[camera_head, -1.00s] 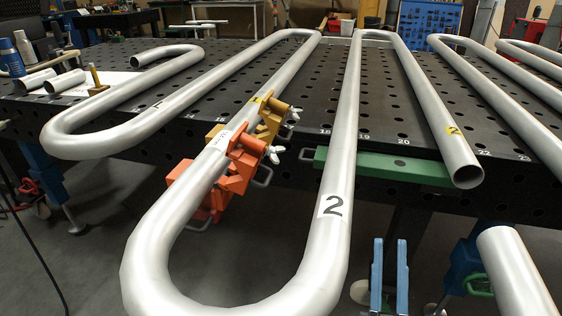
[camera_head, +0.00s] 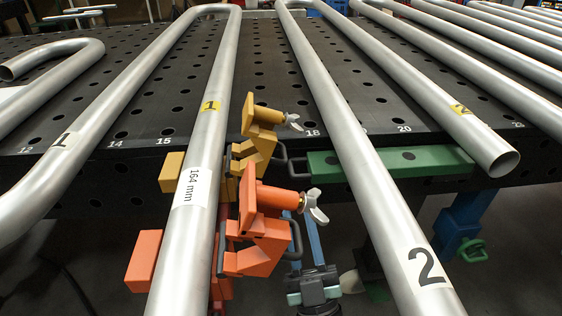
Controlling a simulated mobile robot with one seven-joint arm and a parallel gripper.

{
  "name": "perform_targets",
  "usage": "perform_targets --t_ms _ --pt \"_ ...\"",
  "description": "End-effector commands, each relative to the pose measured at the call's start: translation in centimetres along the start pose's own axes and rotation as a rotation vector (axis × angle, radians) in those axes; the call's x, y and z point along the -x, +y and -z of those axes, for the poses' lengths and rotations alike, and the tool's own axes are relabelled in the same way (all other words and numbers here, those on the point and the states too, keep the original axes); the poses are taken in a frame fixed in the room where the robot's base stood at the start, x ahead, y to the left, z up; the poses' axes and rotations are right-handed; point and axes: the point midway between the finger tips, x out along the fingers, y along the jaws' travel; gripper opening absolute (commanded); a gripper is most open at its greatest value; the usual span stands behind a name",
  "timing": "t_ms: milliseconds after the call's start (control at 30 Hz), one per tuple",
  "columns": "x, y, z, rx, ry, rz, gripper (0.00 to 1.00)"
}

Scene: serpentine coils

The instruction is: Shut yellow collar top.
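The yellow collar (camera_head: 260,140) is around the pipe marked 1 (camera_head: 205,140), near the table's front edge. Its top stands tilted up on the pipe's right side, off the pipe, with a pale wing nut at its right; the pipe hides part of its base. A similar orange collar (camera_head: 262,235) stands nearer to me, its top also swung up to the right. My gripper (camera_head: 302,218) is low at the bottom centre, its blue fingers pointing up. They look apart and empty, below and right of the yellow collar and partly hidden behind the orange collar's wing nut.
The pipe marked 2 (camera_head: 365,170) runs close by on the right. The perforated black table (camera_head: 270,60) carries several more pipes. A gap separates the collars and pipe 2.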

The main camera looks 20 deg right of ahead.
Motion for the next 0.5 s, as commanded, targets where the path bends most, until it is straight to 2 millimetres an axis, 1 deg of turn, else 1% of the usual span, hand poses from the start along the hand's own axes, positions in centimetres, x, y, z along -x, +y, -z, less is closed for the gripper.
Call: perform_targets --t_ms 33,233,400,500 --pt "-1.3 0.0 0.2 0.002 0.006 0.002 0.25" --pt "-5.3 0.0 0.1 0.0 0.005 0.001 0.25" --pt "-7.6 0.0 0.1 0.0 0.002 0.0 0.25" --pt "-8.2 -0.1 0.0 -0.001 0.001 0.001 0.25"
